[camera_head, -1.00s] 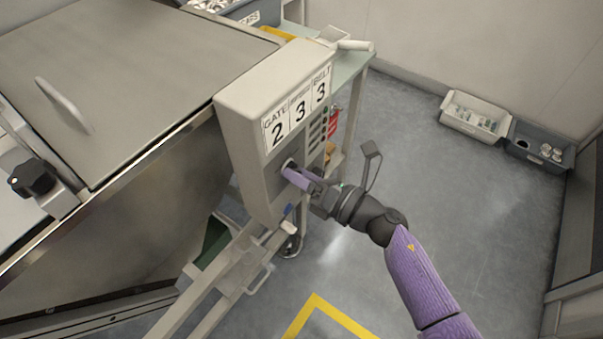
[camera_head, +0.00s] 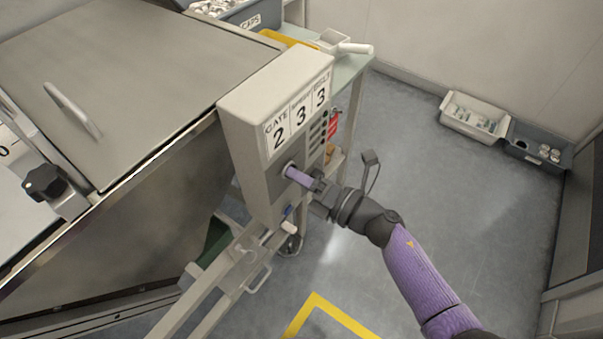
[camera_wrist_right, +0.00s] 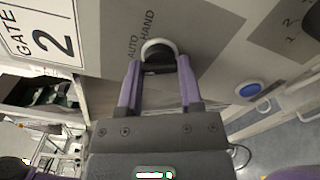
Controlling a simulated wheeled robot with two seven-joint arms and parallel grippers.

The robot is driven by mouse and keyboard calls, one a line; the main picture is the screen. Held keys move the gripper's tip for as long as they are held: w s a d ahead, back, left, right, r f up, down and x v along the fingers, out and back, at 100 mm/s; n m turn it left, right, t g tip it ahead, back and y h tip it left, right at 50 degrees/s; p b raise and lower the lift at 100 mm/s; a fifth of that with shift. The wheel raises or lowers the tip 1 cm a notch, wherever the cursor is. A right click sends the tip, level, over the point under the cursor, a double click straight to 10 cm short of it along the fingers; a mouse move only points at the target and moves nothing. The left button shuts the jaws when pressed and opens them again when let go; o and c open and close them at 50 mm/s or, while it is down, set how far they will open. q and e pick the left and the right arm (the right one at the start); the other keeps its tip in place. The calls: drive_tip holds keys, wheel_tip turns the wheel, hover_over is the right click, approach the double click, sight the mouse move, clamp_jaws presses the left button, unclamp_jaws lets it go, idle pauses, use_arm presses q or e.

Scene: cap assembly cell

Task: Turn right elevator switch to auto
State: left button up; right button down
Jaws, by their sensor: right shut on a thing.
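The elevator switch (camera_wrist_right: 158,56) is a dark knob in a pale round ring on the front of the grey control box (camera_head: 262,185). The words AUTO and HAND are printed beside it in the right wrist view. The switch is mostly hidden behind my fingers in the head view. My right gripper (camera_head: 290,171) has its purple fingers at the box front. In the wrist view the right gripper (camera_wrist_right: 158,80) has one finger on each side of the knob and is shut on it. My left gripper is not in view.
A blue button (camera_wrist_right: 249,90) sits on the box near the switch. A big sloped metal housing (camera_head: 150,85) stands left of the box.

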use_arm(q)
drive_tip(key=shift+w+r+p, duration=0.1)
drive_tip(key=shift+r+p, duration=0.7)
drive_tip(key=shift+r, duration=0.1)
use_arm(e)
drive_tip(key=shift+m, duration=2.6)
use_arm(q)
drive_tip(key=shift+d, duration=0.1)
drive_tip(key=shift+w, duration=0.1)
use_arm(e)
drive_tip(key=c, duration=0.6)
unclamp_jaws()
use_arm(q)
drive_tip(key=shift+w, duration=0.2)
use_arm(e)
drive_tip(key=o, duration=0.4)
drive_tip(key=shift+c, duration=0.2)
